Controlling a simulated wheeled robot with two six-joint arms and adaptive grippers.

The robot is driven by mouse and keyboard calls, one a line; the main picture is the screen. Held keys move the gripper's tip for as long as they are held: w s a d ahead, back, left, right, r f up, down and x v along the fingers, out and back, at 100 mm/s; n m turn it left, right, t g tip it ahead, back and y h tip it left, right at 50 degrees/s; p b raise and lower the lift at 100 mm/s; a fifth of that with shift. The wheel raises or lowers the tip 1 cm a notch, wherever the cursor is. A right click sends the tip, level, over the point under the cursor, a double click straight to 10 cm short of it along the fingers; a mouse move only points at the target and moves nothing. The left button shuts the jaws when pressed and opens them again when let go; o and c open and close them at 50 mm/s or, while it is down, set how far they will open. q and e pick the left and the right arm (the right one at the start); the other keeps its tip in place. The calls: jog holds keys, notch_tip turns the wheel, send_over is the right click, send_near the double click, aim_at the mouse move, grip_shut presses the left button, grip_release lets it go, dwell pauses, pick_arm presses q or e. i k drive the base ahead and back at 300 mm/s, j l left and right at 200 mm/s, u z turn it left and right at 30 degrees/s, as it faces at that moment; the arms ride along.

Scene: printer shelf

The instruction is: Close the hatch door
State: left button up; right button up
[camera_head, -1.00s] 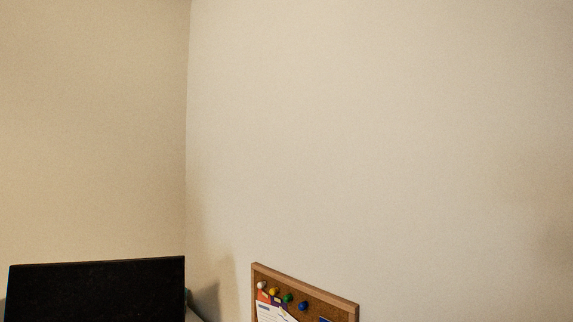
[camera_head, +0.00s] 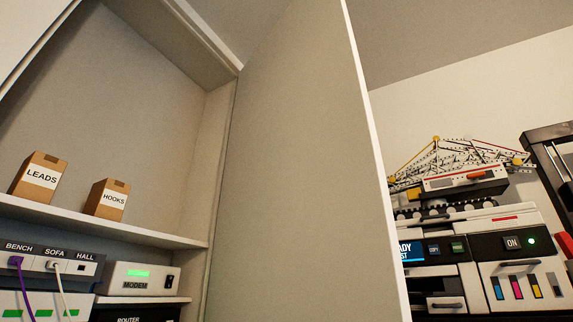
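The hatch door (camera_head: 295,180) is a tall pale grey panel in the middle of the head view. It stands open, swung out from the right side of a wall cupboard (camera_head: 150,242). Its free edge is the pale strip running down its right side, and its lower end is cut off by the frame. Neither of my grippers is in view.
Cupboard shelves hold a LEADS box (camera_head: 40,178), a HOOKS box (camera_head: 106,200), a modem (camera_head: 139,279) and a patch panel (camera_head: 50,262) with cables. Right of the door stand a printer (camera_head: 480,250) with a crane model (camera_head: 460,172) on top and a dark frame (camera_head: 555,165).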

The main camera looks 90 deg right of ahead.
aim_at(306, 232)
jog(key=k+l+z, duration=0.2)
jog(key=k+z, duration=0.25)
jog(key=k+l+z, duration=0.25)
jog(key=z, duration=0.2)
jog(key=k+l+z, duration=0.25)
jog(key=l+z, duration=0.2)
